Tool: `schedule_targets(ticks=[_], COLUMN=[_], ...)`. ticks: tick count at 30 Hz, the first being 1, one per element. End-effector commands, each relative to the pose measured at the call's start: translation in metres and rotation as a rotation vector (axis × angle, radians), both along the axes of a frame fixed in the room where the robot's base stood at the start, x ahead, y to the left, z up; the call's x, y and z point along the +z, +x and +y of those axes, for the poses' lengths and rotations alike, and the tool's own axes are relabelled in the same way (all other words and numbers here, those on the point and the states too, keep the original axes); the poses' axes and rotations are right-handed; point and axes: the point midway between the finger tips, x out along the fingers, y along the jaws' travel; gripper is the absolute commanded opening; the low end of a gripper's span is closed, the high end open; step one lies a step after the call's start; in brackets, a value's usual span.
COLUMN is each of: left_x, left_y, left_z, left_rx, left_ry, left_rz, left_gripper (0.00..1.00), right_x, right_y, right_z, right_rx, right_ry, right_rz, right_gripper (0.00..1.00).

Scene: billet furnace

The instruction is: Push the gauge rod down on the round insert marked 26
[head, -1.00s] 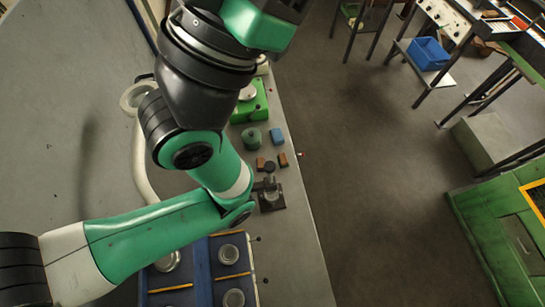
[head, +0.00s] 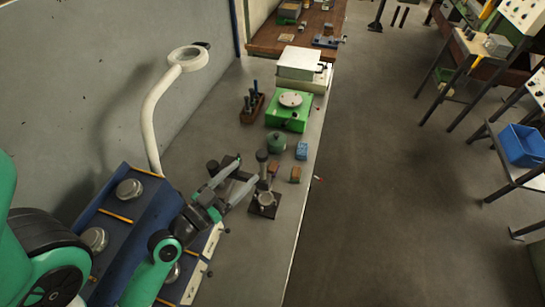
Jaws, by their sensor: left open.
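A small gauge stand (head: 262,211) with a dark base stands near the bench's right edge. A dark upright part (head: 262,157) of it rises at the gripper's fingertips. A pale round piece (head: 265,198) sits on its base; no number is readable. My left gripper (head: 245,172) is open and reaches in from the lower left. Its fingers point toward the stand's upper part; I cannot tell whether they touch it. Nothing shows between them. The fingers and stand overlap, so the rod is hard to make out. My right gripper is not in view.
Blue trays with several round metal pieces (head: 128,189) lie at left. Small brown blocks (head: 295,174), a green round container (head: 276,141), a blue block (head: 301,150) and a green device (head: 288,111) stand beyond the stand. A white ring lamp (head: 188,57) rises behind.

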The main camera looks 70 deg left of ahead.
Motion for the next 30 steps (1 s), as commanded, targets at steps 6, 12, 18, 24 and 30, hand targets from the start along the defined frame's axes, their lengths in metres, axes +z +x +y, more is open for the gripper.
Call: schedule_targets(ticks=[6,12,18,24,30], left_x=[0.005,0.009,0.007,0.003,0.002], left_y=[0.006,0.04,0.079,0.101,0.105], left_z=[0.006,0.022,0.042,0.053,0.055], left_rx=[0.005,0.001,0.003,0.003,0.004], left_ry=[0.003,0.006,0.005,0.005,0.005], left_rz=[-0.004,-0.005,-0.006,-0.005,-0.004], left_gripper=[0.72,0.72,0.72,0.72,0.72], right_x=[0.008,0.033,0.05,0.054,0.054], right_y=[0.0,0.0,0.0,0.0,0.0], right_z=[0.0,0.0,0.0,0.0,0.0], right_rx=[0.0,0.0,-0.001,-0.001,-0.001], right_ry=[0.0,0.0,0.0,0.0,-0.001], right_rz=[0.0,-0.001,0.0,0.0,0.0], right_gripper=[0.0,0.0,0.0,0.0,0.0])
